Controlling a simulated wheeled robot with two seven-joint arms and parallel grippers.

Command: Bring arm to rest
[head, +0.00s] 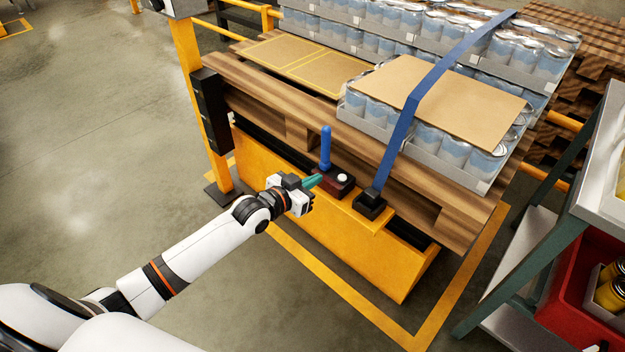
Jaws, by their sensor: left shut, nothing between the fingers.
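My left arm (190,258) comes in from the lower left and reaches out to the yellow pallet stand. My left gripper (311,181) is shut with nothing in it, its green fingertips close to a dark red control box (338,188). The box carries a white button (342,177) and a blue upright lever (326,148) beside it. I cannot tell whether the fingertips touch the box. My right gripper is not in view.
A wooden pallet (455,225) on the yellow stand (385,270) bears trays of cans under a blue strap (408,115). A cart (575,215) with a red bin (562,317) stands at the right. Open floor (105,130) lies to the left.

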